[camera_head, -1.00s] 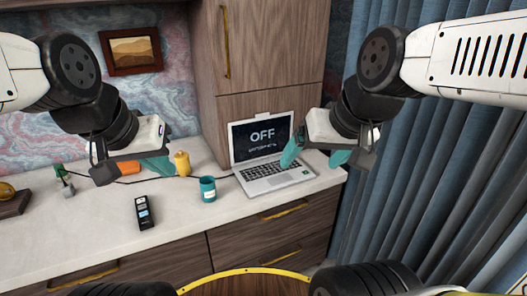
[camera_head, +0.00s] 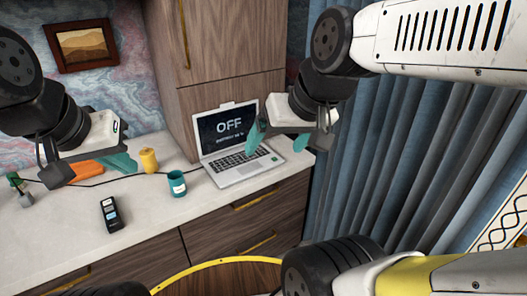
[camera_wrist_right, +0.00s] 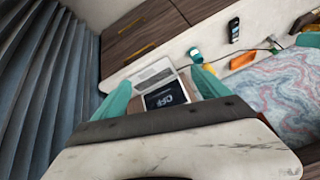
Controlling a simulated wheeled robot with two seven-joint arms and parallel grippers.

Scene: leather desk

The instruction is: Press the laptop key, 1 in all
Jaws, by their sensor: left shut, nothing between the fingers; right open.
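The silver laptop (camera_head: 232,170) stands open on the pale desk, its dark screen (camera_head: 222,128) reading OFF. It also shows between my fingers in the right wrist view (camera_wrist_right: 150,76). My right gripper (camera_head: 279,141) is open and empty, with teal fingers; one finger covers the right edge of the screen in the head view. It appears above the laptop's right side, and I see no contact. Individual keys are too small to tell apart. My left gripper (camera_head: 122,163) is shut and empty, well left of the laptop, in front of an orange object (camera_head: 84,169).
A teal cup (camera_head: 177,184), a yellow bottle (camera_head: 149,160) and a black remote-like device (camera_head: 110,213) are on the desk left of the laptop. A dark cable runs across the desk. A wooden cabinet (camera_head: 215,60) rises behind, and blue curtains (camera_head: 370,160) hang at right.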

